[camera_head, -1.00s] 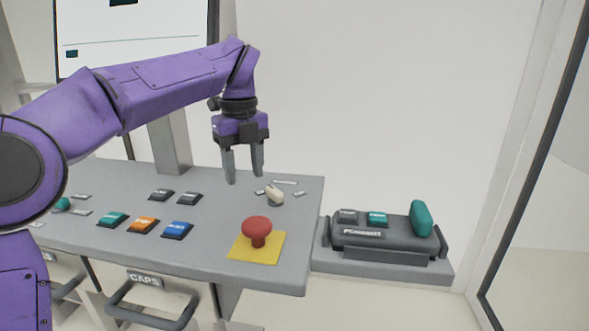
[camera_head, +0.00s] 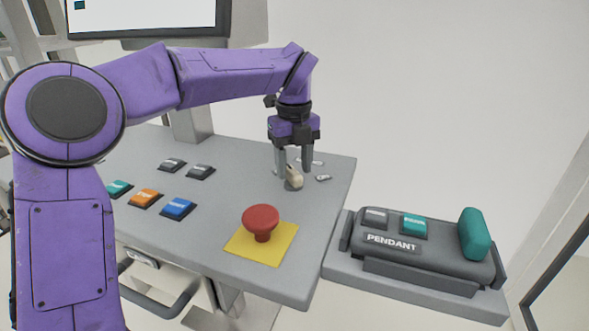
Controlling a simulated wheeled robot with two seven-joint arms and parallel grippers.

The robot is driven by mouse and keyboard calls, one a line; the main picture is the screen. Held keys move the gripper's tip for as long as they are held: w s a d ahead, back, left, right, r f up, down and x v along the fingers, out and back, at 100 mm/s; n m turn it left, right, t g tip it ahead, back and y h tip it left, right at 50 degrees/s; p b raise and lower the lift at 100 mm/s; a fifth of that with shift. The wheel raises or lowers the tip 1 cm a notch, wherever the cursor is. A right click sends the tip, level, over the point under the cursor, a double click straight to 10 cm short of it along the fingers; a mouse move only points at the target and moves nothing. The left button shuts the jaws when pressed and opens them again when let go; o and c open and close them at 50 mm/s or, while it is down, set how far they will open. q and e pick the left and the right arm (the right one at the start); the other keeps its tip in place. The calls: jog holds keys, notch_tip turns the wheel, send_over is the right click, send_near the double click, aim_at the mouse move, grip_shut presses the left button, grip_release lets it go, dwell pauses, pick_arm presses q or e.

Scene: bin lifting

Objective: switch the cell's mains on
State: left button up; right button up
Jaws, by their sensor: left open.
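The mains switch appears to be the cream-coloured knob (camera_head: 293,179) on the grey console (camera_head: 226,222), near its back right corner. Small labels lie around the knob, too small to read. My left gripper (camera_head: 294,168) points down at the knob, with its fingers open. One finger is to the left of the knob and the other to its right and slightly behind. I cannot tell whether either finger touches it. My right gripper is not in view.
A red mushroom button (camera_head: 261,220) on a yellow plate (camera_head: 262,245) stands in front of the knob. Blue (camera_head: 178,208), orange (camera_head: 146,198) and green (camera_head: 119,189) buttons lie to the left. A pendant (camera_head: 420,246) sits in a holder at the right. A screen (camera_head: 145,15) stands behind.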

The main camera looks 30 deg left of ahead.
pick_arm(q)
jog(key=shift+s+f, duration=0.15)
jog(key=shift+f, duration=0.3)
grip_shut()
